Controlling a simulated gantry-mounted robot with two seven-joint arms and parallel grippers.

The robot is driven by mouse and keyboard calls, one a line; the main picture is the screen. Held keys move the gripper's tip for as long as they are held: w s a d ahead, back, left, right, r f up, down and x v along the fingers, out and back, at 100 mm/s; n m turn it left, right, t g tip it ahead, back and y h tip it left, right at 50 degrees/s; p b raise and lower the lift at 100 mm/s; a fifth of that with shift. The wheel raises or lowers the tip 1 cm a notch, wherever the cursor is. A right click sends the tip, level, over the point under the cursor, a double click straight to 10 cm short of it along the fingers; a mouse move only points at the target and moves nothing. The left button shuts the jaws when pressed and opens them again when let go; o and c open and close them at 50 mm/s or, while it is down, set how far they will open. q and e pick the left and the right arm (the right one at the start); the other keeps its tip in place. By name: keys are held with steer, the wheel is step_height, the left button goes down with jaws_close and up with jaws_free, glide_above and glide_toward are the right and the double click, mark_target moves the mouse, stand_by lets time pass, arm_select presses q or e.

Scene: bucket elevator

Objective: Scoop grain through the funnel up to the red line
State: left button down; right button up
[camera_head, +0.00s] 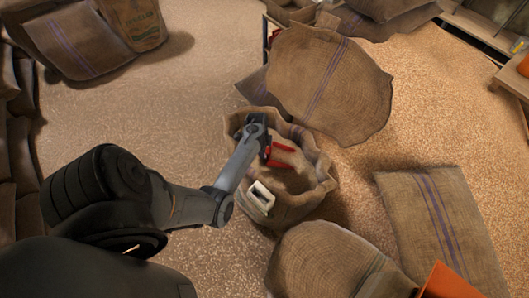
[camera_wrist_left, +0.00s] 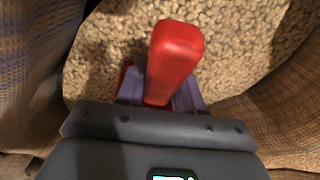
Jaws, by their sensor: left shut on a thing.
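My left gripper (camera_head: 267,148) reaches down into an open burlap sack (camera_head: 318,170) in the head view. It is shut on a red scoop (camera_head: 282,150), held over or in the grain inside the sack. The left wrist view shows the scoop's red handle (camera_wrist_left: 174,60) between the fingers, with tan grain (camera_wrist_left: 240,55) beyond it. The scoop's bowl is mostly hidden in the wrist view, so I cannot tell how much it holds. I cannot make out the funnel or a red line. My right gripper is not in view.
A pale rectangular piece (camera_head: 261,196) sits at the sack's near rim. Full sacks lie behind (camera_head: 325,85), at right (camera_head: 440,215) and in front (camera_head: 325,265). An orange object (camera_head: 450,282), cut off, is at lower right. Floor at left is clear.

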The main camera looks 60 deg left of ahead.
arm_select(q)
step_height(320, 180, up, 3)
steer(key=shift+a+t+p, duration=0.1)
steer(key=shift+t+p, duration=0.2)
steer(key=shift+p, duration=0.7)
steer(key=shift+t+h, duration=0.8)
steer(key=p+v, duration=0.2)
steer(key=v, duration=0.1)
steer(key=p+v, duration=0.1)
steer(key=p, duration=0.1)
steer(key=shift+w+r, duration=0.2)
steer(key=shift+r, duration=0.15)
steer(key=shift+s+a+r+t+h+p, duration=0.1)
steer(key=shift+s+a+t+h+p, duration=0.2)
steer(key=shift+s, duration=0.25)
steer(key=shift+s+a+r+t+h+p, duration=0.1)
steer(key=shift+s+a+t+h+p, duration=0.15)
steer(key=shift+s+t, duration=0.2)
steer(key=shift+s+r+p, duration=0.15)
steer(key=shift+r+p, duration=0.3)
steer(key=shift+s+a+r+p, duration=0.1)
steer(key=shift+r+p, duration=0.75)
steer(key=shift+p, duration=0.1)
steer(key=shift+t+p+v, duration=0.25)
steer(key=shift+p+v, duration=0.55)
steer(key=shift+p, duration=0.1)
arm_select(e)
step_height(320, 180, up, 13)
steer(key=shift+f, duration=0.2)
